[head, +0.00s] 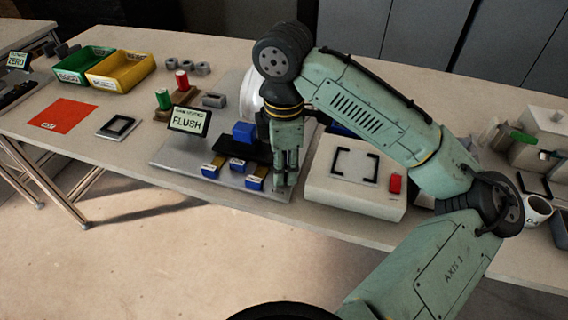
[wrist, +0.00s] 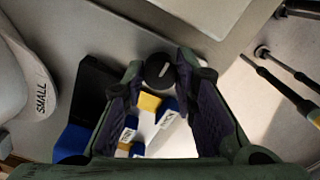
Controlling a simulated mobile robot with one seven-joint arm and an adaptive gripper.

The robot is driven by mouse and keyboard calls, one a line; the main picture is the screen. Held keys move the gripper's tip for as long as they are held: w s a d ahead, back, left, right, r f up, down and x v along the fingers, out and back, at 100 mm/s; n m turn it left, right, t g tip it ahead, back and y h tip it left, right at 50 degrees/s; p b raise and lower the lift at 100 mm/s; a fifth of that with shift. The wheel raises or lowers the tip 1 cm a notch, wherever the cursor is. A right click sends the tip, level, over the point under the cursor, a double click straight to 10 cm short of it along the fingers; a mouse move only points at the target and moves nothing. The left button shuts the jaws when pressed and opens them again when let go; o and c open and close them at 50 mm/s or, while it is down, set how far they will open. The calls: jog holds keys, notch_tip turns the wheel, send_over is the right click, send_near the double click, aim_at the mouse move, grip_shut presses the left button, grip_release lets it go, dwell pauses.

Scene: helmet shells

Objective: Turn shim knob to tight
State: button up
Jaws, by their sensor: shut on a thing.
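The shim knob (wrist: 159,69) is a small black round knob with a pale pointer mark, seen in the wrist view between my fingertips. My gripper (head: 284,181) points down at the right front corner of the grey fixture plate (head: 178,157); it also shows in the wrist view (wrist: 162,78), with its fingers shut on the knob's sides. The pointer mark runs slantwise; no "tight" label is readable. In the head view my gripper hides the knob. A small display (head: 187,121) on the plate reads "FLUSH".
Blue blocks with yellow parts (head: 254,178) sit left of my gripper. A white helmet shell (head: 250,92) stands behind it. A pale box with a red button (head: 395,184) is close on the right. Green (head: 83,65) and yellow bins (head: 121,70) stand at back left.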

grip_shut()
jog(key=shift+r+m+p, duration=0.2)
jog(key=shift+m+p, duration=0.8)
jog(key=shift+p, duration=0.1)
jog(key=m+p, duration=0.2)
jog(key=m, duration=0.1)
jog(key=shift+m+p, duration=0.3)
jog(key=shift+p, duration=0.1)
jog(key=m+p, duration=0.2)
jog(key=m, duration=0.1)
jog(key=shift+s+m, duration=0.1)
jog(key=shift+m, duration=0.2)
jog(key=m+p, duration=0.1)
jog(key=m, duration=0.3)
jog(key=shift+f, duration=0.2)
jog(key=shift+m, duration=2.3)
